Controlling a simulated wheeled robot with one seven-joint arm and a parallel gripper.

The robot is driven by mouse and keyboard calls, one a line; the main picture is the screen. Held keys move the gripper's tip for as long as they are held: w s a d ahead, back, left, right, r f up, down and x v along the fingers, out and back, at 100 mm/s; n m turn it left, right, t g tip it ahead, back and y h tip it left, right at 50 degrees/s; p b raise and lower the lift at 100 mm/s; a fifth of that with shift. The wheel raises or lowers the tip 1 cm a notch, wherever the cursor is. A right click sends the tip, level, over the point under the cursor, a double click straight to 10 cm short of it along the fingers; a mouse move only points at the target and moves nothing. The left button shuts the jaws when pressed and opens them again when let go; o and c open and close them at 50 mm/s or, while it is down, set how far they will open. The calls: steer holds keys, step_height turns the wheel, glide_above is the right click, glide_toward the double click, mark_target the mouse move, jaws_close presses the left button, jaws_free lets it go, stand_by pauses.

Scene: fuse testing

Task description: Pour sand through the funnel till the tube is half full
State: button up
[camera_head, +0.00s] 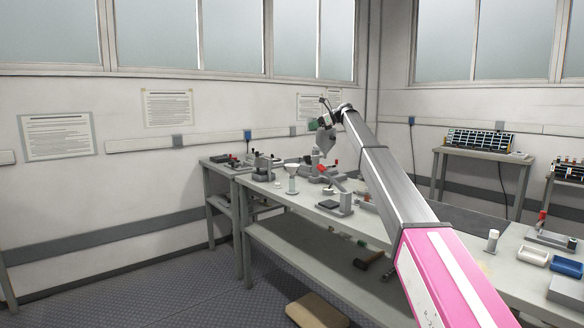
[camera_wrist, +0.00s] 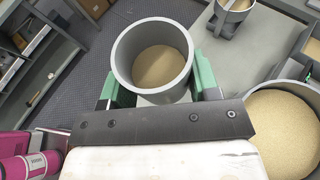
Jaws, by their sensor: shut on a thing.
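My gripper (camera_wrist: 153,88) is shut on a grey round cup (camera_wrist: 122,64), with one green finger on each side of it. In the wrist view the cup's mouth faces the camera and tan sand (camera_wrist: 160,67) covers its bottom. In the head view my gripper (camera_head: 325,122) is above the far part of the bench. A pale funnel (camera_head: 292,167) stands over a clear tube (camera_head: 292,184) on the bench, left of my gripper and apart from it. The sand level in the tube is too small to tell.
A larger grey bowl of sand (camera_wrist: 254,97) is at the right of the wrist view. A small round vessel with tan contents (camera_wrist: 222,14) is at its upper right. Several tools and fixtures stand along the bench (camera_head: 262,190). A hammer (camera_head: 372,261) lies on the lower shelf.

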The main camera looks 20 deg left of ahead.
steer(key=shift+a+f, duration=0.1)
steer(key=s+a+f+t+h, duration=0.1)
steer(key=a+f+t+h, duration=0.1)
steer(key=a+f+h, duration=0.2)
step_height(320, 180, down, 7)
steer(key=h, duration=0.3)
steer(key=shift+s+a+r+n+h, duration=0.2)
steer(key=shift+s+a+n+h, duration=0.1)
steer(key=shift+a, duration=0.1)
stand_by(0.3)
steer(key=shift+a+f+t+h, duration=0.2)
steer(key=shift+f+h, duration=0.15)
steer(key=shift+h, duration=0.35)
steer(key=shift+a+f+t+h, duration=0.1)
steer(key=shift+f+t+h, duration=0.15)
steer(key=shift+h, duration=0.45)
stand_by(2.9)
steer(key=shift+r+h, duration=0.2)
steer(key=shift+h, duration=0.5)
stand_by(1.0)
